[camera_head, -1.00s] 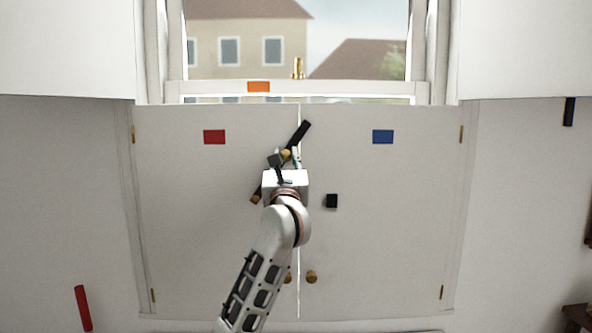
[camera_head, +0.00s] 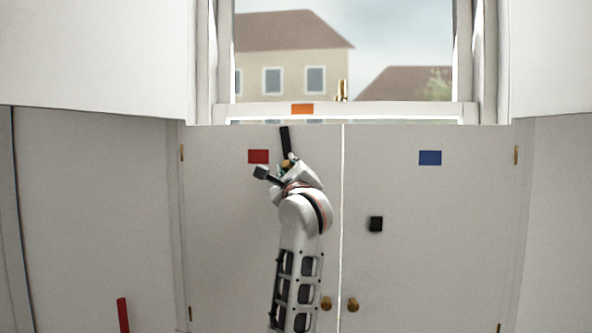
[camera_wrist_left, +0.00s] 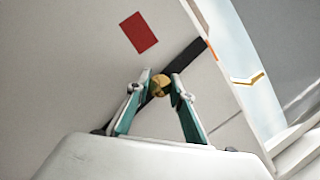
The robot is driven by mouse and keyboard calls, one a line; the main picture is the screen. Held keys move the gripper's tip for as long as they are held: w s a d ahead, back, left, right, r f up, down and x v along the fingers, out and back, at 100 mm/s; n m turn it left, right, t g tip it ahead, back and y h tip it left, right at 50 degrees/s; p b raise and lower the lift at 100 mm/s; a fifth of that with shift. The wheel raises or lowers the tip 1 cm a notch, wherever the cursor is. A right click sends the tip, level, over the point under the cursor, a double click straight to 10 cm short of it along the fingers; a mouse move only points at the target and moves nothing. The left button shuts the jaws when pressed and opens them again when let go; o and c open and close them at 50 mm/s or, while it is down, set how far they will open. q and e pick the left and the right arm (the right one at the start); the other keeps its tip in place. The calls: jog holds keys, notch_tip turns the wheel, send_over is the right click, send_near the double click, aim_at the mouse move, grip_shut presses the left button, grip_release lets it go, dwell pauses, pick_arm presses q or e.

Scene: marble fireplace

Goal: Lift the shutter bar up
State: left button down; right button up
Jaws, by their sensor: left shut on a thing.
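The black shutter bar (camera_head: 285,139) is on the left shutter door (camera_head: 225,220) and stands nearly upright in the head view, its top just reaching the door's upper edge. Its lower part is hidden behind my left gripper and arm. My left gripper (camera_head: 285,165) is at the bar, shut on its brass knob. In the left wrist view, the two green-lined fingers (camera_wrist_left: 161,90) are on either side of the brass knob (camera_wrist_left: 160,85), and the black bar (camera_wrist_left: 188,56) runs up and right behind it. The black bracket (camera_head: 376,224) on the right shutter door (camera_head: 450,240) is empty. My right gripper is out of view.
A red patch (camera_head: 258,156) and a blue patch (camera_head: 430,158) mark the doors. Two brass door knobs (camera_head: 353,304) sit low beside the centre seam. The window sash (camera_head: 390,112) with an orange patch (camera_head: 302,109) is above. A red bar-shaped handle (camera_head: 123,314) is at lower left.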

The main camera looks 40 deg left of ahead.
pick_arm(q)
jog(key=shift+s+a+r+n, duration=0.2)
jog(key=shift+a+r+n, duration=0.1)
jog(key=shift+n, duration=0.1)
jog(key=c, duration=2)
grip_release()
jog(key=shift+o, duration=1.2)
jog(key=shift+w+a+f, duration=0.15)
jog(key=shift+w+f, duration=0.05)
jog(key=shift+f, duration=0.05)
jog(key=shift+f, duration=0.1)
jog(key=shift+s+d+f, duration=0.1)
jog(key=shift+s+d, duration=0.15)
jog(key=shift+d, duration=0.15)
jog(key=v, duration=1.1)
